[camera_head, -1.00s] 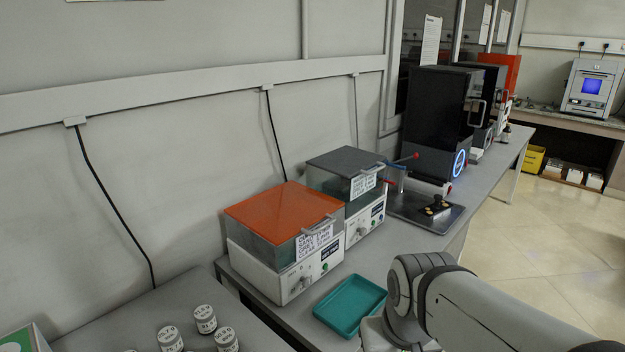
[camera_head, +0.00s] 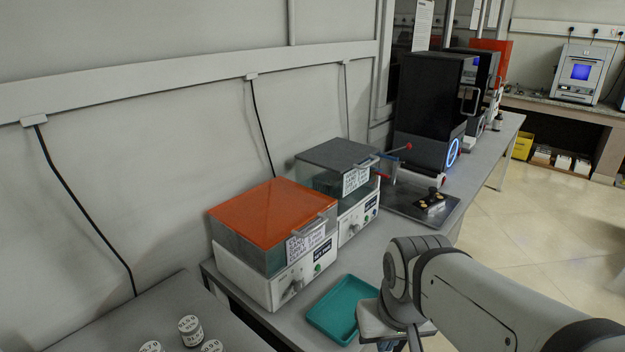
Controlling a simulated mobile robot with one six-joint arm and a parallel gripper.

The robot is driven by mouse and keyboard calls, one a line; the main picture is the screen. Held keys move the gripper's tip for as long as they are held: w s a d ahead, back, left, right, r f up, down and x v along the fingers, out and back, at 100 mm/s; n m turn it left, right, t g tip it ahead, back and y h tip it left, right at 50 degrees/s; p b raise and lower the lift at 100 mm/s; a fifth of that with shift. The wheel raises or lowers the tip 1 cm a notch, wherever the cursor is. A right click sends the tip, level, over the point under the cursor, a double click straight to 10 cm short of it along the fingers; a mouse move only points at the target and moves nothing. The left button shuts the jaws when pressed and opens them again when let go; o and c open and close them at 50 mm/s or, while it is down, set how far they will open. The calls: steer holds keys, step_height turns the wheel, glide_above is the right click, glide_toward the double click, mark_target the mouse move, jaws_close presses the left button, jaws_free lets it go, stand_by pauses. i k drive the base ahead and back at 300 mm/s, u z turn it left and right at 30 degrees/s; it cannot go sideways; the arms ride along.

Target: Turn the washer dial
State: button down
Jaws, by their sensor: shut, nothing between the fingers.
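Two bench units with glass-sided tops and white bases stand by the wall; I cannot tell from their labels which is the washer. The nearer unit (camera_head: 248,277) has an orange lid, a small round dial (camera_head: 297,285) low on its front and a green button beside it. The farther unit (camera_head: 340,168) has a dark grey lid and a similar small dial (camera_head: 354,229). Both lids are down. My gripper (camera_head: 400,338) is at the bottom edge, right of the teal tray and apart from both dials. It is shut and empty; its fingertips are cut off by the frame.
A teal tray (camera_head: 338,309) lies on the bench between the nearer unit and my gripper. Behind are a dark tray (camera_head: 405,203) with small parts and a tall black machine (camera_head: 430,110). White-lidded jars (camera_head: 190,330) stand at lower left. Open floor lies right.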

mark_target(355, 229)
steer(key=u, duration=2.1)
steer(key=k, duration=1.35)
steer(key=z, duration=1.55)
steer(key=i, duration=1)
steer(key=z, duration=0.05)
